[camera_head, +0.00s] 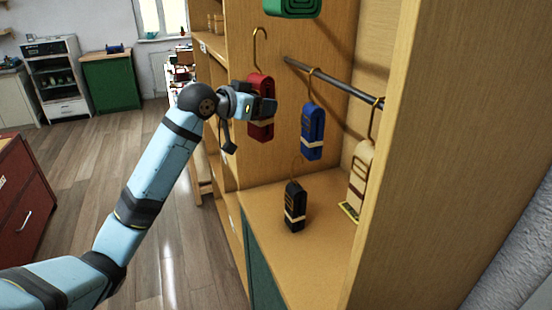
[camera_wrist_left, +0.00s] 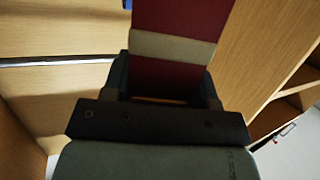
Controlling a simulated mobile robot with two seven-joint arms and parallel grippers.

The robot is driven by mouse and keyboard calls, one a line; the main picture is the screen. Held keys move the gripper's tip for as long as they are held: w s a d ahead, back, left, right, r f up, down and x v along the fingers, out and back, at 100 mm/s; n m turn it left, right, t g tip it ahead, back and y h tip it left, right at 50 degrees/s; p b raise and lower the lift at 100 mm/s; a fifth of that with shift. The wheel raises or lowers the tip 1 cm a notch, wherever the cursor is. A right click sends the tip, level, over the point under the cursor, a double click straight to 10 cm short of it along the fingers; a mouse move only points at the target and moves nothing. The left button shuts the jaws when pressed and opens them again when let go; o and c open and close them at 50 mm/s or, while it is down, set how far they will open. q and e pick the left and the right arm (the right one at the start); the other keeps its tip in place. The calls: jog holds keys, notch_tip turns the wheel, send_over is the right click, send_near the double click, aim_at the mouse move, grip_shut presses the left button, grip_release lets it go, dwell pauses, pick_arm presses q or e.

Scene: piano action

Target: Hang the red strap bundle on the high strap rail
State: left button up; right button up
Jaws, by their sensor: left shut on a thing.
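The red strap bundle (camera_head: 261,112) has a cream band and a brass hook (camera_head: 259,42) on top. My left gripper (camera_head: 262,106) is shut on it and holds it upright in front of the cabinet. In the left wrist view the bundle (camera_wrist_left: 180,75) fills the space between the fingers. Its hook stands free, left of the dark rail (camera_head: 330,80) and apart from it. The rail also crosses the left wrist view (camera_wrist_left: 55,61). My right gripper does not show.
A blue bundle (camera_head: 312,132) and a cream bundle (camera_head: 360,170) hang from the rail. A black bundle (camera_head: 294,208) is on the cabinet shelf (camera_head: 270,198) below. A green bundle (camera_head: 292,8) shows at the top edge. The cabinet's side panel (camera_head: 450,120) stands at the right.

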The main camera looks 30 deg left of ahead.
pick_arm(q)
jog(key=s+a+r+m+g+h+p, duration=0.15)
jog(key=s+a+r, duration=0.35)
jog(key=r, duration=0.6)
jog(key=s+a+r+m+h, duration=0.1)
jog(key=s+a+r+h, duration=0.15)
jog(key=s+r, duration=0.6)
jog(key=s+a+r+m+g+h+p, duration=0.1)
jog(key=s+a+r+m, duration=0.2)
jog(key=r, duration=1.1)
jog(key=w+d+f+n, duration=0.1)
jog(key=w+d+f, duration=0.2)
jog(key=w+d, duration=0.4)
jog(key=shift+w+d+f+p, duration=0.15)
jog(key=shift+w+d+p, duration=0.25)
jog(key=shift+w, duration=1.35)
jog(key=shift+n, duration=0.25)
jog(key=o, duration=1.1)
jog(key=b+v, duration=0.2)
jog(key=v, duration=1.2)
jog(key=shift+b, duration=0.3)
